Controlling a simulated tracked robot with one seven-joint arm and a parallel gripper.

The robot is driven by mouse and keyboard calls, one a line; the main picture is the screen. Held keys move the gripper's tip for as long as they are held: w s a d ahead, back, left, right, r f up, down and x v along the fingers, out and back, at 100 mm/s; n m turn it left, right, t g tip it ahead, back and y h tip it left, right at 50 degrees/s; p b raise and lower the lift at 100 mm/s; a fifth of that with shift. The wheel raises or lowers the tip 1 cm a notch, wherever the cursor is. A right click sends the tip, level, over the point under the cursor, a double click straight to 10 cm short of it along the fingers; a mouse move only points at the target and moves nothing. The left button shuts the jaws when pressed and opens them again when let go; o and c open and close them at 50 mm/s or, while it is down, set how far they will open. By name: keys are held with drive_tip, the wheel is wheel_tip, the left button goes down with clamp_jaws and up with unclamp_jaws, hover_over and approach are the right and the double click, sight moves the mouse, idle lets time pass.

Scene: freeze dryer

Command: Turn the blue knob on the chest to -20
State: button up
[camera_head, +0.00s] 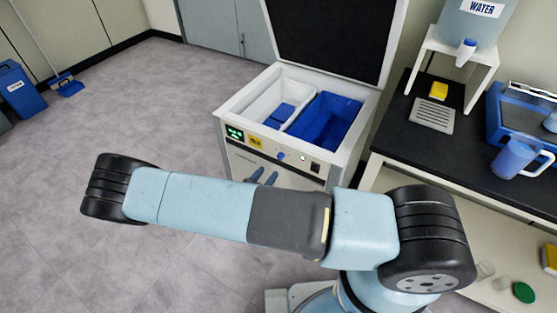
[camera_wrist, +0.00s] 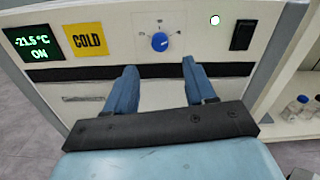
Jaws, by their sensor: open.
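The chest (camera_head: 233,165) stands open in the head view, with its lid raised. The blue knob (camera_wrist: 160,41) is on its front panel, with small dial marks around it; in the head view the knob (camera_head: 281,156) is small. A green display (camera_wrist: 31,43) at the panel's left reads about -21.5 °C and ON. My gripper (camera_wrist: 160,76) is open and empty. Its two blue fingers point at the panel, below the knob and to either side of it, and seem apart from it. In the head view the fingertips (camera_head: 264,172) show just above my arm.
A yellow COLD label (camera_wrist: 84,40) and a black switch (camera_wrist: 242,35) flank the knob. The chest holds a white bin and a blue bin (camera_head: 352,107). A black-topped bench (camera_head: 398,140) with a water tank (camera_head: 478,28) and a jug (camera_head: 512,158) stands close at right.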

sight(279, 158)
drive_tip(key=x, duration=0.9)
drive_tip(key=shift+w+d, duration=0.1)
drive_tip(key=shift+w, duration=0.05)
clamp_jaws()
